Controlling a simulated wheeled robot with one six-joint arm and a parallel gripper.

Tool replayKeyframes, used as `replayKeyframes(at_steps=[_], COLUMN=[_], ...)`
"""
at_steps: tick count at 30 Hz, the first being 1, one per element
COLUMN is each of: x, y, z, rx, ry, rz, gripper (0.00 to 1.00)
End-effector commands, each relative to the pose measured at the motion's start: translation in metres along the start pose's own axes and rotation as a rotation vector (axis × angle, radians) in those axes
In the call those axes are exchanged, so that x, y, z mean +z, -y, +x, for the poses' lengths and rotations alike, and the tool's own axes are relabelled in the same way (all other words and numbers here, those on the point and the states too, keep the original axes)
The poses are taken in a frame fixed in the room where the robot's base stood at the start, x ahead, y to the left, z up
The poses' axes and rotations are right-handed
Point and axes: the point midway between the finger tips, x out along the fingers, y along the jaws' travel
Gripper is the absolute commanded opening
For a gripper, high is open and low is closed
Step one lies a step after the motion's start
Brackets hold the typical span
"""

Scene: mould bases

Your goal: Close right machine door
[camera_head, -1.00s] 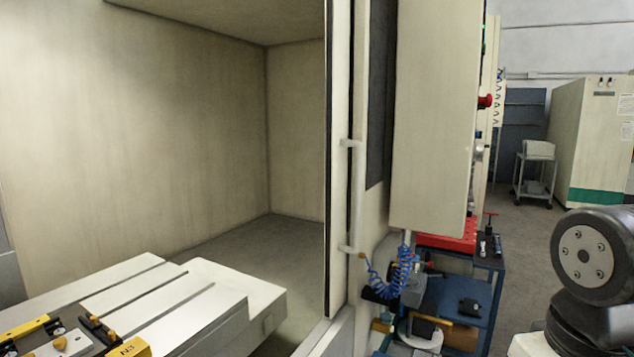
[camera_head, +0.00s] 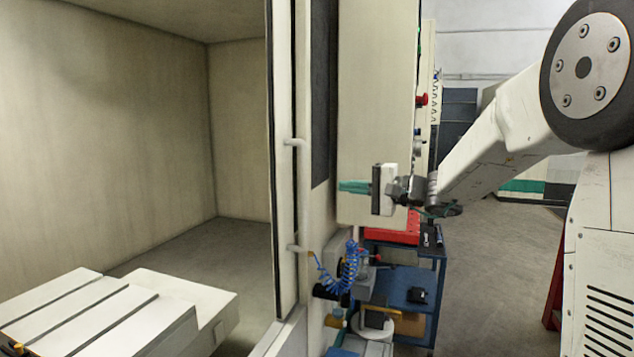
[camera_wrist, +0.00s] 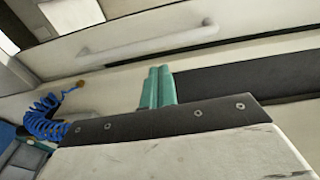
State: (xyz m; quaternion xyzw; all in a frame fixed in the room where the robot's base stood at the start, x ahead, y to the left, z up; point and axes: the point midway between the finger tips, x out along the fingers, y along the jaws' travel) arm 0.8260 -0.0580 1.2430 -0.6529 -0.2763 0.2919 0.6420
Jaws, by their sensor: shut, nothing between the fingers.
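The right machine door (camera_head: 284,110) stands open as a narrow pale upright panel at the right side of the machine's opening. Its white bar handle (camera_head: 304,195) runs upright on its outer face. In the wrist view the handle (camera_wrist: 150,40) lies across the upper part, beyond the fingers and apart from them. My gripper (camera_head: 345,187) is to the right of the handle in the head view, pointing left, with its green fingers together and empty. The fingers also show in the wrist view (camera_wrist: 157,86).
A machine table (camera_head: 150,325) with slots sits inside the open machine. A pale control cabinet (camera_head: 375,110) stands behind my gripper. Floor is free at the right.

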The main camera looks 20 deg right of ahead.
Motion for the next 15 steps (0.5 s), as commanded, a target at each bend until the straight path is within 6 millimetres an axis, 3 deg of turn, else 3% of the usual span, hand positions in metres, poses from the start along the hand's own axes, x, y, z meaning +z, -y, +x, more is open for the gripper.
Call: replayKeyframes(at_steps=[5, 15], x=[-0.013, -0.013], y=[0.002, 0.003], z=[0.011, 0.071], rx=[-0.029, -0.027], ry=[-0.025, -0.022], rz=[0.006, 0.006], gripper=[0.00, 0.00])
